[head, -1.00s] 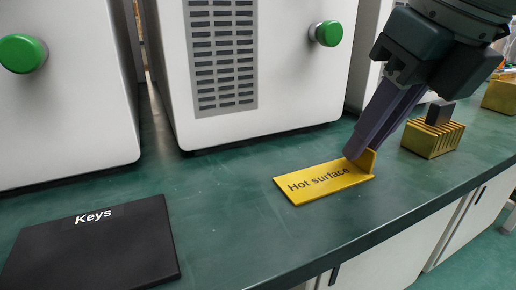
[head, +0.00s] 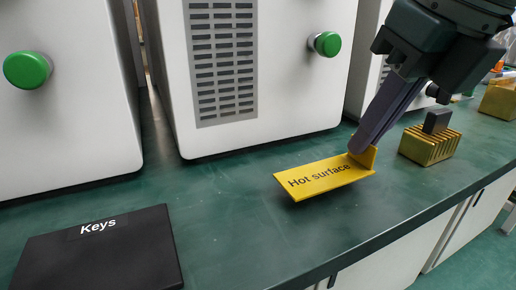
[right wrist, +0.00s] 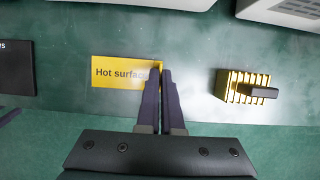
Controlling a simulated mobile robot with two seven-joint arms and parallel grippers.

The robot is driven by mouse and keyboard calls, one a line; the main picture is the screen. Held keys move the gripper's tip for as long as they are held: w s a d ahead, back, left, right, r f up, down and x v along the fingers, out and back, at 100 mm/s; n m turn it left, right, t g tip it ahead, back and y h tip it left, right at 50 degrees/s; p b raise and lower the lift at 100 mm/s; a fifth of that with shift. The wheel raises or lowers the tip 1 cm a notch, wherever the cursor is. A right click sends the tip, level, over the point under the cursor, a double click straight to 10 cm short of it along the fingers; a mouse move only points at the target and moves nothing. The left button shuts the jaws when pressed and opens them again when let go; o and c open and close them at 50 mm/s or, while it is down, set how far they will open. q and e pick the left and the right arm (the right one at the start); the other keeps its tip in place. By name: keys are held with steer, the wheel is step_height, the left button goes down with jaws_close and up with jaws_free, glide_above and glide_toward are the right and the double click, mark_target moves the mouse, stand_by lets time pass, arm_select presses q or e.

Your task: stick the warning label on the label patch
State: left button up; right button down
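The warning label (head: 322,176) is a yellow plate reading "Hot surface" with a raised tab at its right end. My right gripper (head: 362,148) is shut on that tab, coming down from the upper right. The label is slightly tilted, with a shadow under its near edge, so it looks just lifted off the green bench. In the right wrist view the label (right wrist: 112,71) lies left of the fingertips (right wrist: 162,72), which cover the end of its lettering. I cannot make out a label patch in either view. My left gripper is not recognisable in either view.
Two white machines (head: 292,112) with green knobs (head: 327,44) stand behind the label. A black "Keys" mat (head: 100,255) lies front left. A ribbed brass block (head: 428,146) with a dark piece stands right. The green bench (head: 228,215) is clear between mat and label.

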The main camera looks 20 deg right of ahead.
steer(key=shift+r+p, duration=2.15)
steer(key=shift+r, duration=1.05)
